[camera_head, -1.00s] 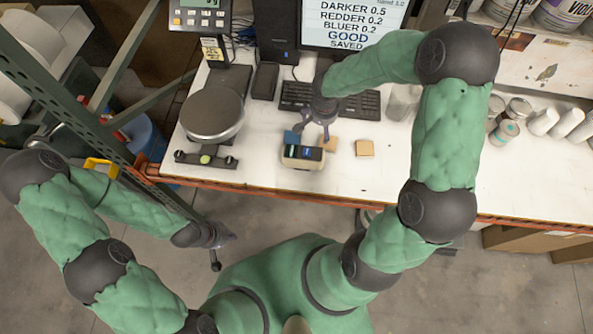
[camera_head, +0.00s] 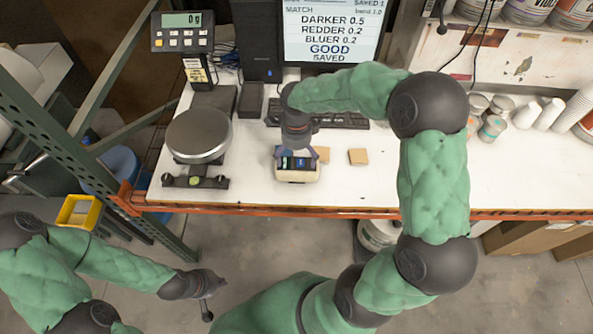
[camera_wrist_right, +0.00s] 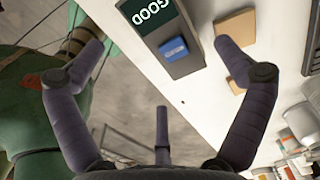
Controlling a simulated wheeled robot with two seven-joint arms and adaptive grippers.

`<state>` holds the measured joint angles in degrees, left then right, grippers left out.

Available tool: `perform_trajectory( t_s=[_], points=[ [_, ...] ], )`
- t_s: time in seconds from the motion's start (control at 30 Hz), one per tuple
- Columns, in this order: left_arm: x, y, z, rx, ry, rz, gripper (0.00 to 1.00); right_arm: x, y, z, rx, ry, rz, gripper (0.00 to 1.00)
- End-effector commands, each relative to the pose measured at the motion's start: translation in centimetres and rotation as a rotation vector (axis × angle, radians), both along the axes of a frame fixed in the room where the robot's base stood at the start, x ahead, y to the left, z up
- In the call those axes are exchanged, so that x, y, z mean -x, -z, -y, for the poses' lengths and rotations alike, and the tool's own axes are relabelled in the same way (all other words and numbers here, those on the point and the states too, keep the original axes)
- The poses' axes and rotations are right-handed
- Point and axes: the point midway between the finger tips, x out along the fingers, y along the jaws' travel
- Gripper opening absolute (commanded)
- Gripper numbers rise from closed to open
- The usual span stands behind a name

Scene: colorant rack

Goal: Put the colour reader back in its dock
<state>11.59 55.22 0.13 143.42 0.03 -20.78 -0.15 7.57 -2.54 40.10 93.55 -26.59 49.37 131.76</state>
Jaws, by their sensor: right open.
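The colour reader (camera_head: 297,174) is a small cream block with a dark face, lying on the white bench just left of two tan squares. In the right wrist view the reader (camera_wrist_right: 172,48) shows a dark face with a lit screen reading GOOD and a blue button. My right gripper (camera_head: 300,155) is over its far side; it also shows in the right wrist view (camera_wrist_right: 160,75), with its fingers spread wide and nothing held. I cannot tell whether a finger touches the reader. My left gripper (camera_head: 207,293) hangs off the bench's front edge; its fingers are unclear. I cannot make out a separate dock.
A round-plate scale (camera_head: 198,134) stands left of the reader. A keyboard (camera_head: 340,120) and monitor (camera_head: 333,30) are behind. A tan square (camera_head: 358,157) lies to the right. Cups (camera_head: 550,113) and small cans stand further right. The bench front right of the reader is clear.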

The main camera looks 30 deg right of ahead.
Motion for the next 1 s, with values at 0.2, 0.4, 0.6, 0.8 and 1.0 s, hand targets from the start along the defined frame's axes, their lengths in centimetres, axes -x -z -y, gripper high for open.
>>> perform_trajectory(
  t_s=[0.2,0.4,0.6,0.8,1.0],
  points=[
    [0.0,0.1,0.0,0.0,0.0,0.0,0.0,0.1,1.5,0.0,0.0,-0.003,-0.002,1.0],
    [0.0,0.1,0.0,0.0,0.0,0.0,0.0,0.2,4.3,0.0,-0.001,-0.003,-0.003,1.0],
    [0.0,0.2,0.0,0.0,0.0,0.0,0.0,0.1,5.9,0.0,-0.001,-0.003,-0.001,1.0],
    [0.0,0.2,0.0,0.0,0.0,0.0,0.0,0.1,6.0,0.0,-0.001,-0.003,0.001,1.0],
    [0.0,0.2,0.0,0.0,0.0,0.0,0.0,0.1,6.0,0.0,-0.001,-0.003,0.001,0.55]
  ],
)
